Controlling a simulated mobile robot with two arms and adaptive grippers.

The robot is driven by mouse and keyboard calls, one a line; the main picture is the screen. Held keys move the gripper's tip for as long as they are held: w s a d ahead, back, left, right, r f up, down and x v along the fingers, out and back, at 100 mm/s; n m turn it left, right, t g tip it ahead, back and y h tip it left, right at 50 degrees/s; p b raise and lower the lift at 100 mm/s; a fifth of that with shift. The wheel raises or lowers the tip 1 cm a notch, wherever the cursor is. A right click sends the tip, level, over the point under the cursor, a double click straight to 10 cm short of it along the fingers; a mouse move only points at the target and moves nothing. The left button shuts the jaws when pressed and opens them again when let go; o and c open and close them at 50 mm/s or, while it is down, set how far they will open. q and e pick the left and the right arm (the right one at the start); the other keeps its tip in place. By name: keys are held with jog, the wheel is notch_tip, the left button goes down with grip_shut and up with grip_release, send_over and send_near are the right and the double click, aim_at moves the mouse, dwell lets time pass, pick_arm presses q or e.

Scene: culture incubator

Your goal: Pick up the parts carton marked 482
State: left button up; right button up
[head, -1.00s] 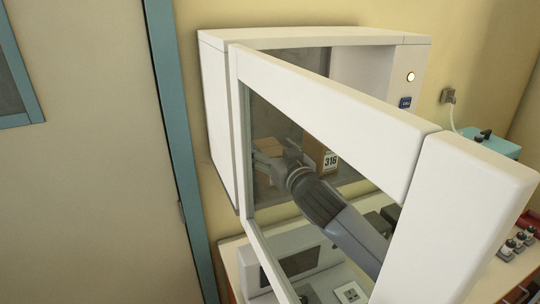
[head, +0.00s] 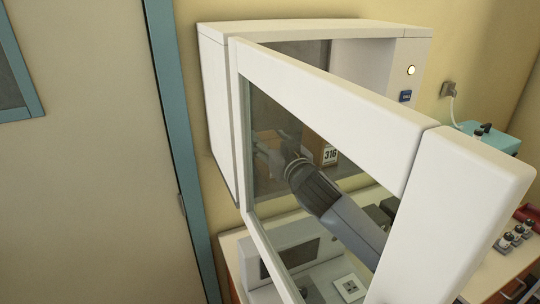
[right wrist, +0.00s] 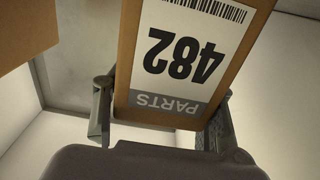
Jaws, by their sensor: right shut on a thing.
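The parts carton marked 482 (right wrist: 185,55) is brown with a white label, upside down in the right wrist view. My right gripper (right wrist: 162,115) is shut on it, one finger against each side. In the head view my right gripper (head: 276,153) is inside the incubator, seen through the glass of its open door. A brown carton surface (head: 267,139) shows dimly by its fingers; its label cannot be read there. My left gripper is not in view.
A carton marked 316 (head: 328,155) stands right of the gripper in the incubator (head: 218,100). Another brown carton (right wrist: 25,32) shows at the wrist view's upper left. The open glass door (head: 330,105) stands in front of my right arm. A bench (head: 505,262) lies below.

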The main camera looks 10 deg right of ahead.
jog(key=c, duration=0.4)
jog(key=shift+r, duration=0.15)
